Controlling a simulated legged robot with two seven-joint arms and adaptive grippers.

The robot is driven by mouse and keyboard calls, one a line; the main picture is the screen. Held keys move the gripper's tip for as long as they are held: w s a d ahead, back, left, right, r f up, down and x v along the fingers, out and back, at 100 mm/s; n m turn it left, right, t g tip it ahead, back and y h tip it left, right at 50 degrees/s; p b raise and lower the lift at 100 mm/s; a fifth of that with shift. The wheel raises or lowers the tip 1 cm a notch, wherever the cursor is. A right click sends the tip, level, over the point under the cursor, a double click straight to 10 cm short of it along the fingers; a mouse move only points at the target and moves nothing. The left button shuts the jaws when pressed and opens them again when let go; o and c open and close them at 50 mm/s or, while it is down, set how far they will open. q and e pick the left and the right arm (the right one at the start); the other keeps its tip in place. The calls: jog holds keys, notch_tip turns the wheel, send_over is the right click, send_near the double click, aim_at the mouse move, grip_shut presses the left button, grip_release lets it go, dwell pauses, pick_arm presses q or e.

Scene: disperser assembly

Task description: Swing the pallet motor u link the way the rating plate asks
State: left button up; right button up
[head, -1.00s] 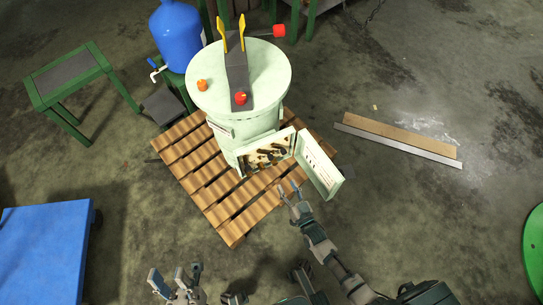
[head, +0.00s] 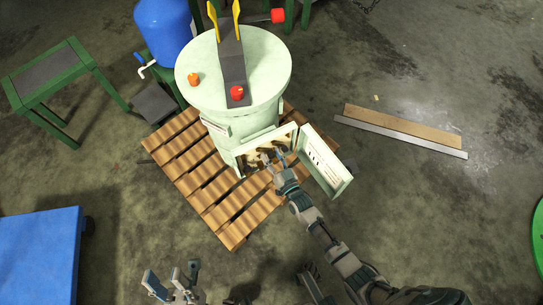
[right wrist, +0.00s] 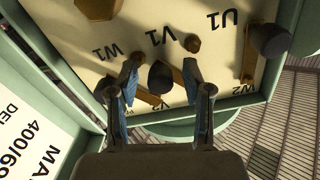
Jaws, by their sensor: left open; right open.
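The pale green vessel (head: 235,75) stands on the wooden pallet (head: 207,190), its motor terminal box (head: 240,165) open at the front. In the right wrist view the cream terminal board (right wrist: 215,70) shows upside-down labels U1, V1, W1 and W2. A brass link (right wrist: 248,62) with a dark knob (right wrist: 270,40) lies beside U1 and W2. My right gripper (right wrist: 160,70) is open, its fingers either side of another dark knob (right wrist: 160,78) on a brass link; contact is unclear. The rating plate (right wrist: 35,130) on the open door is partly cropped, reading "400/69". My left gripper (head: 172,280) is open and empty.
The door (head: 326,163) stands open right of the box, close to my right arm. A blue drum (head: 165,30), a green-framed stand (head: 60,80), a blue platform (head: 40,255) and planks (head: 400,130) lie around. Floor between is mostly clear.

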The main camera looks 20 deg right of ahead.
aim_at(259, 156)
grip_shut()
jog(key=shift+s+a+f+m+b, duration=0.1)
jog(key=shift+a+f+m, duration=0.15)
jog(key=shift+a+m, duration=0.75)
jog(key=shift+a+f+m+b, duration=0.1)
jog(key=shift+a+f+m, duration=0.15)
jog(key=shift+m, duration=1.4)
jog(key=shift+s+a+f+m+b, duration=0.1)
jog(key=shift+a+f+m, duration=0.15)
jog(key=shift+a+m, duration=0.75)
jog(key=shift+d+m, duration=0.35)
grip_release()
